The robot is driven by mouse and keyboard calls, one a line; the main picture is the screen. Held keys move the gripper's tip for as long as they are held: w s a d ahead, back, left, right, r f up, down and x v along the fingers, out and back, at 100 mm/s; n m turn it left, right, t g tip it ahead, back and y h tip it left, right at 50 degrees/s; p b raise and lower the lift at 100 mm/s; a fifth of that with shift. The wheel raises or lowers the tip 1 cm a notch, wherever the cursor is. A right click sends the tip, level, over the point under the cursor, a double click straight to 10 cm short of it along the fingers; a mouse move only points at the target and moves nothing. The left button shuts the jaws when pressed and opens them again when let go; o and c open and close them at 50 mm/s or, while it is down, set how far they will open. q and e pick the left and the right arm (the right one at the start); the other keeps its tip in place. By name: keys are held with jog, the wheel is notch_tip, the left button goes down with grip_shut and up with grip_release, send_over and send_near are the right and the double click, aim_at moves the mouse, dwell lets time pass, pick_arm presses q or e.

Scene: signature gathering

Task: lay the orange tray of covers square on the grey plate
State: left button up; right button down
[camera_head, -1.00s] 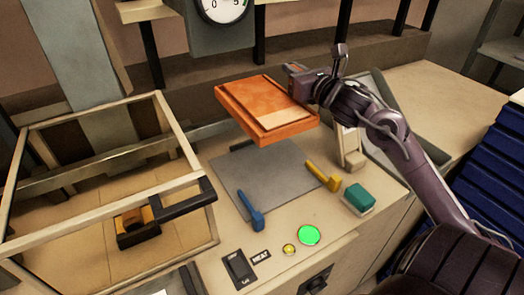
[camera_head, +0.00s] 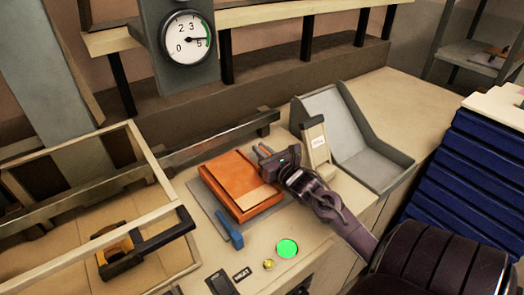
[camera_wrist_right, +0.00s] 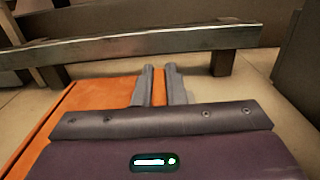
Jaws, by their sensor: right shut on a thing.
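The orange tray (camera_head: 226,185) of covers, with a paler patch at its near right corner, is low over the grey plate (camera_head: 203,207) in the head view. A strip of plate shows along the tray's left and near sides; the rest is hidden. The tray edges look roughly parallel to the plate. I cannot tell whether it rests fully on it. My right gripper (camera_head: 262,153) is shut on the tray's right rim. In the right wrist view, its two fingers (camera_wrist_right: 160,84) close on the orange wall. My left gripper is not in view.
A blue stop (camera_head: 230,234) stands at the plate's near edge. A rail (camera_head: 190,152) runs behind the tray. A grey bin (camera_head: 352,135) and an upright labelled block (camera_head: 316,146) stand right. A wooden-framed box (camera_head: 75,225) is at left. A green button (camera_head: 287,249) lies in front.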

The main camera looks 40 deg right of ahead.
jog(key=shift+f, duration=0.5)
jog(key=c, duration=1.5)
grip_release()
jog(key=shift+f, duration=0.15)
jog(key=shift+r, duration=0.3)
jog(key=s+b, duration=0.1)
jog(key=s, duration=0.2)
jog(key=s+b, duration=0.1)
jog(key=s, duration=0.3)
jog(key=s+a+b, duration=0.1)
jog(key=s, duration=0.2)
jog(key=shift+s+a+f, duration=0.1)
jog(key=shift+s+f, duration=0.15)
jog(key=shift+f, duration=0.05)
jog(key=shift+s+a+r+b, duration=0.15)
jog(key=shift+s+b, duration=0.15)
jog(key=shift+s, duration=0.45)
